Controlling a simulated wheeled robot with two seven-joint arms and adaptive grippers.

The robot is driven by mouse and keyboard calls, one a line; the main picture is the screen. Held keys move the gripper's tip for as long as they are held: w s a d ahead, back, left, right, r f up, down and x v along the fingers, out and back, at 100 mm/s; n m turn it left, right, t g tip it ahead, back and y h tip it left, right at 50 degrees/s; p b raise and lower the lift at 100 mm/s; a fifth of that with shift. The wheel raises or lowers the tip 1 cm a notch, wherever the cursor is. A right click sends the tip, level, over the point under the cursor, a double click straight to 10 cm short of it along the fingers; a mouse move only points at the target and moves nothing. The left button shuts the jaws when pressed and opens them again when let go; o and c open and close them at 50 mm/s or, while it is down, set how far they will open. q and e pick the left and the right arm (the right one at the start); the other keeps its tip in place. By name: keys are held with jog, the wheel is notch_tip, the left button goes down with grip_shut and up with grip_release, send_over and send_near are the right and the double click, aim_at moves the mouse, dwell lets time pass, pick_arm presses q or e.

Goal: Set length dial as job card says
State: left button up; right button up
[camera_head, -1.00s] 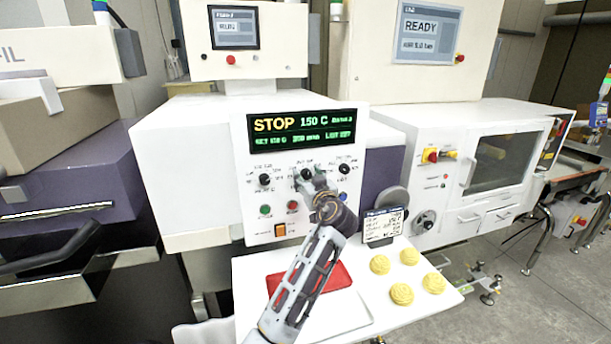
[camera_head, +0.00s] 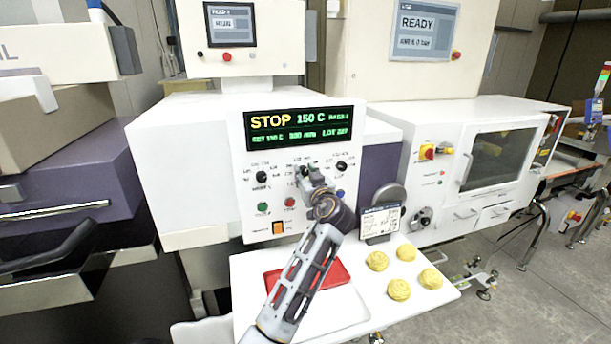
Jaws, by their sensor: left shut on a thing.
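My left gripper (camera_head: 313,178) is at the control panel (camera_head: 238,150), shut on the middle dial (camera_head: 304,170) of the upper row. The display (camera_head: 299,127) above reads STOP, 150 C, with a smaller green line of settings below that seems to show a length in mm. The job card (camera_head: 380,222) stands on the white shelf to the right of my gripper. Its writing is too small to read. My right gripper is not in view.
A red tray (camera_head: 335,272) and several yellow round pieces (camera_head: 400,289) lie on the white shelf (camera_head: 437,297). Green (camera_head: 263,209) and red (camera_head: 290,202) buttons and an orange switch (camera_head: 279,228) sit below the dials, close to my left arm.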

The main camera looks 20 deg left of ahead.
pick_arm(q)
jog(key=shift+m, duration=0.5)
jog(key=m, duration=0.2)
jog(key=shift+m, duration=0.3)
jog(key=m+p, duration=0.1)
jog(key=m, duration=0.1)
jog(key=shift+m, duration=0.3)
jog(key=shift+m+p, duration=0.35)
jog(key=shift+m, duration=0.25)
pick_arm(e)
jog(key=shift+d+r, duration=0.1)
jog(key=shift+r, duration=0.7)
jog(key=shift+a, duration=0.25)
